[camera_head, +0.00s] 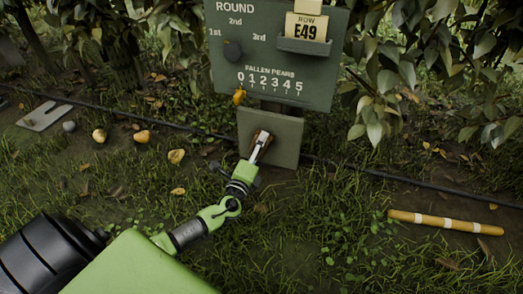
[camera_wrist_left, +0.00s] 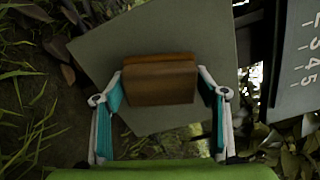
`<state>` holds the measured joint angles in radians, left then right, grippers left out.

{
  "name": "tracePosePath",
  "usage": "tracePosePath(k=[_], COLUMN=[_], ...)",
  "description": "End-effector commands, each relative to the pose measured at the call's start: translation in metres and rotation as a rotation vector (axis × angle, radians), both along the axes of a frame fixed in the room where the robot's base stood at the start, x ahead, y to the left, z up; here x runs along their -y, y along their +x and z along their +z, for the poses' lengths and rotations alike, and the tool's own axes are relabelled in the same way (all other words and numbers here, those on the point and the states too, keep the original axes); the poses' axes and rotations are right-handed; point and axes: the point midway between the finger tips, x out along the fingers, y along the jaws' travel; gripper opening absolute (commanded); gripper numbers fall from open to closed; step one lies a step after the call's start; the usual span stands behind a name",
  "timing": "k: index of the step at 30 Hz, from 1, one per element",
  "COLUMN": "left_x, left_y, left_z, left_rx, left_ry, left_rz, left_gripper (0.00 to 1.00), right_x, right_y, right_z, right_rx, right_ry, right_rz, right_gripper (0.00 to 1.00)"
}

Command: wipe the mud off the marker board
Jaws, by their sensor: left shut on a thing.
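The marker board (camera_head: 287,126) is a plain grey-green square panel below the large sign. It fills much of the left wrist view (camera_wrist_left: 200,40), where it looks tilted. My left gripper (camera_head: 261,146) is in front of the board's left-middle part. Its two fingers are shut on a brown block (camera_wrist_left: 160,82), held from both sides. The block is at or very close to the board's face; I cannot tell if it touches. No clear mud patch shows on the visible face, but the block and gripper hide part of it. My right gripper is in neither view.
A dark hose (camera_head: 345,169) runs along the ground behind. A banded wooden stick (camera_head: 445,222) lies right. Fallen pears (camera_head: 142,136) lie left.

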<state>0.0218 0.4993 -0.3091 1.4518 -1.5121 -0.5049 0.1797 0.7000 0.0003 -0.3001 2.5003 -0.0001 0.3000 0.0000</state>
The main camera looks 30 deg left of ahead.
Motion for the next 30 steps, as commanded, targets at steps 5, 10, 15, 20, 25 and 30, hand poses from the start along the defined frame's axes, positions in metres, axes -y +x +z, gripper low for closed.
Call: tracePosePath(k=[5,10,15,20,25,30], left_x=[0.002,0.013,0.029,0.04,0.044,0.056], left_y=[0.002,0.004,0.007,0.009,0.01,0.014], left_z=[0.008,0.008,0.007,0.007,0.006,0.006], left_rx=[0.003,0.004,0.003,0.002,0.002,0.002], left_ry=[-0.002,-0.004,-0.004,-0.003,-0.002,-0.004], left_rz=[-0.001,-0.002,-0.003,-0.003,-0.002,-0.002], left_gripper=[0.48,0.48,0.48,0.48,0.48,0.48], right_x=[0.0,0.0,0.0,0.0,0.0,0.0], right_y=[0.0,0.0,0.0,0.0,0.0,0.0], right_z=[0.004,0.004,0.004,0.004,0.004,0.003], right_rx=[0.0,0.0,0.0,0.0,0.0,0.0], right_ry=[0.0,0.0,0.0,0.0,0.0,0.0], right_rz=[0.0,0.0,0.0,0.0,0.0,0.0], right_gripper=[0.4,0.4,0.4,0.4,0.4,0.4])
